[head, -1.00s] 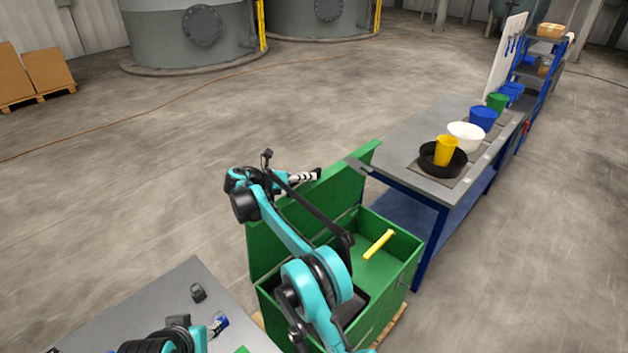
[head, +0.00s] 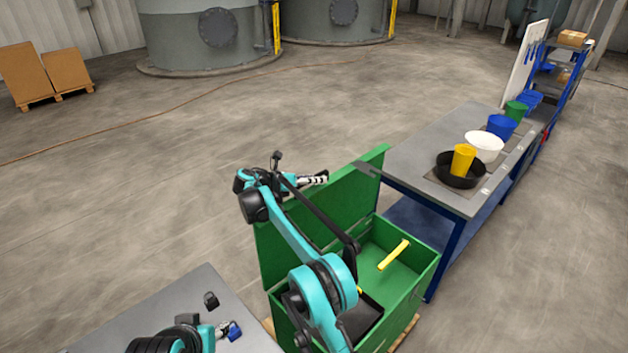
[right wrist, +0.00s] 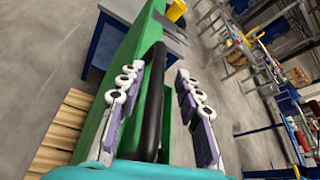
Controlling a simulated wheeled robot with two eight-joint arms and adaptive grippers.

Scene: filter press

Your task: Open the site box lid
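The green site box (head: 408,303) stands open, with a yellow bar (head: 394,255) and a black tray-like thing (head: 362,318) inside. Its green lid (head: 345,195) stands raised along the box's far left side. My right arm reaches across the box. My right gripper (head: 314,178) is at the far side of the lid, near its upper edge. In the right wrist view its fingers (right wrist: 163,88) are apart, with a black bar (right wrist: 153,100) between them and the green lid beside it. I see no firm grip on the bar. My left gripper (head: 228,330) is low over the grey table, mostly cut off.
A grey-topped bench (head: 430,150) stands right of the box, with a black pan (head: 456,180), a yellow cup (head: 463,158), a white bowl (head: 484,146) and buckets. A grey table (head: 180,305) is at the lower left. Floor beyond the lid is clear.

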